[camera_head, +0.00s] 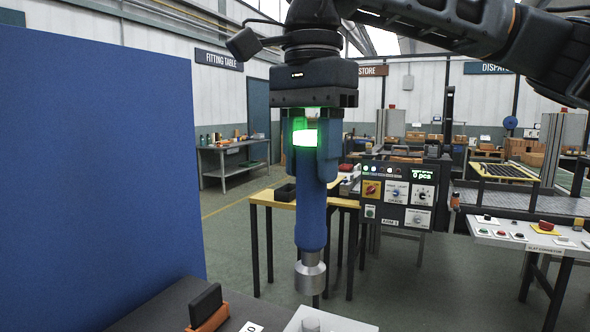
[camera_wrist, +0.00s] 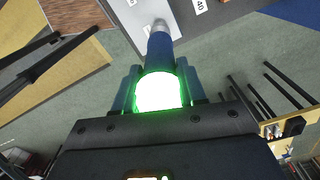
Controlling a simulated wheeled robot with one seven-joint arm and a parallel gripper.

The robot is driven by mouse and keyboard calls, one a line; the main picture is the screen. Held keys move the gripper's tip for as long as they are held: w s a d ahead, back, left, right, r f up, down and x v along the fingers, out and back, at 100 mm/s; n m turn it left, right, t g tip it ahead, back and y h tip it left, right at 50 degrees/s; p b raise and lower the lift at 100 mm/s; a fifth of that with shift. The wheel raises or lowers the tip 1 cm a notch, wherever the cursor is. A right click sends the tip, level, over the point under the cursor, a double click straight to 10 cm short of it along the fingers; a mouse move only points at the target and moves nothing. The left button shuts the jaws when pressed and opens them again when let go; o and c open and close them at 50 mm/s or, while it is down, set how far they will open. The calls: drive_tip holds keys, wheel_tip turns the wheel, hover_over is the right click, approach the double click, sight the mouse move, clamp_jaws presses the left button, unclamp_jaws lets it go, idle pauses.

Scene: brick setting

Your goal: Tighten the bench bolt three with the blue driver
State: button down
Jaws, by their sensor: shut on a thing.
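My gripper (camera_head: 315,160) points down and is shut on the blue driver (camera_head: 312,225). The driver hangs upright, with a silver socket (camera_head: 310,275) at its lower end. A bright green-white light glows between the fingers. Below it, at the picture's bottom edge, is the bench (camera_head: 160,307) with a pale plate (camera_head: 345,325). I cannot tell whether the tip touches anything, or which bolt is three.
A black block in an orange holder (camera_head: 209,314) stands on the bench left of the driver. A large blue panel (camera_head: 95,180) fills the left side. Behind are a yellow-edged table (camera_head: 262,196), a control box (camera_head: 398,193) and a button console (camera_head: 530,236). Open floor lies between.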

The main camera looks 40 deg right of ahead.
sight(312, 217)
drive_tip(key=shift+w+d, duration=0.1)
drive_tip(key=shift+d, duration=0.15)
drive_tip(key=shift+f+b, duration=2.5)
drive_tip(key=shift+f, duration=0.35)
drive_tip(key=shift+f+b, duration=1.35)
drive_tip(key=shift+b, duration=0.05)
idle(0.9)
drive_tip(key=shift+r, duration=0.15)
drive_tip(key=shift+r+p, duration=2.3)
drive_tip(key=shift+r, duration=1.1)
